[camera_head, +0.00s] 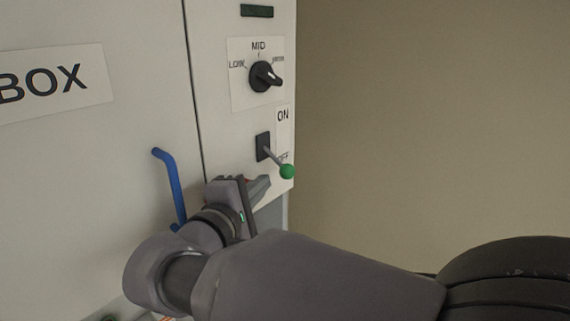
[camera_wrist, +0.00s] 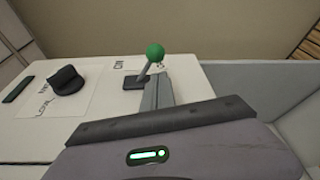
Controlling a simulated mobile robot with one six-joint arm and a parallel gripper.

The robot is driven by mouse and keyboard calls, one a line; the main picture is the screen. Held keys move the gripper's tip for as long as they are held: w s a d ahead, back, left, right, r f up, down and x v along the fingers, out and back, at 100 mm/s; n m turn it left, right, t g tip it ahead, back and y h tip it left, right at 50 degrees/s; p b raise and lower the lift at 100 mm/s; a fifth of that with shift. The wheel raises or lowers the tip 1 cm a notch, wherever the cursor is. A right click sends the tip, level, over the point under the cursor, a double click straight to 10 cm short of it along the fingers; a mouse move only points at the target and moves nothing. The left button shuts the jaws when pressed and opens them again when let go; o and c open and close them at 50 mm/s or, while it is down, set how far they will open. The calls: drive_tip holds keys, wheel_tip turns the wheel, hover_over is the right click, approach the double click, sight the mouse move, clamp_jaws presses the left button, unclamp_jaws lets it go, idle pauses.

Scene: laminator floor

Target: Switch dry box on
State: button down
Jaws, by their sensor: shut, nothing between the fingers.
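The dry box (camera_head: 90,160) is a pale cabinet with "BOX" on its front. Its toggle lever has a green ball (camera_head: 287,171) on a thin metal rod from a black base (camera_head: 262,147). The lever slants down and outward beside the "OFF" mark, with "ON" above. My gripper (camera_head: 263,184) is shut and empty just below the lever. In the wrist view, my gripper (camera_wrist: 158,90) points at the panel right next to the lever's green ball (camera_wrist: 155,52). I cannot tell whether they touch.
A black rotary knob (camera_head: 263,76) marked LOW and MID sits above the lever; its pointer aims right. A dark green strip (camera_head: 257,11) is at the top. A blue handle (camera_head: 170,187) sticks out left of my gripper. Free space lies right of the cabinet, before a beige wall (camera_head: 430,120).

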sight(279, 164)
drive_tip(key=x, duration=0.3)
drive_tip(key=shift+w+d+p, duration=0.1)
drive_tip(key=shift+w+p, duration=0.2)
drive_tip(key=shift+s+d+r+n+p, duration=0.15)
drive_tip(key=shift+r+n+p, duration=0.1)
drive_tip(key=shift+n+p, duration=0.25)
drive_tip(key=r+n+p, duration=0.1)
drive_tip(key=r+n+g+p, duration=0.1)
drive_tip(key=p, duration=0.1)
drive_tip(key=shift+s+d+p, duration=0.2)
drive_tip(key=shift+d+p, duration=0.1)
drive_tip(key=shift+s+d+r+n+g+h+p, duration=0.15)
drive_tip(key=shift+r+n+g+p, duration=0.15)
drive_tip(key=shift+r+n+p, duration=0.3)
drive_tip(key=shift+r+n+g+h+p, duration=0.15)
drive_tip(key=shift+r+n+g+p, duration=0.15)
drive_tip(key=shift+r+n, duration=0.35)
drive_tip(key=shift+r, duration=0.2)
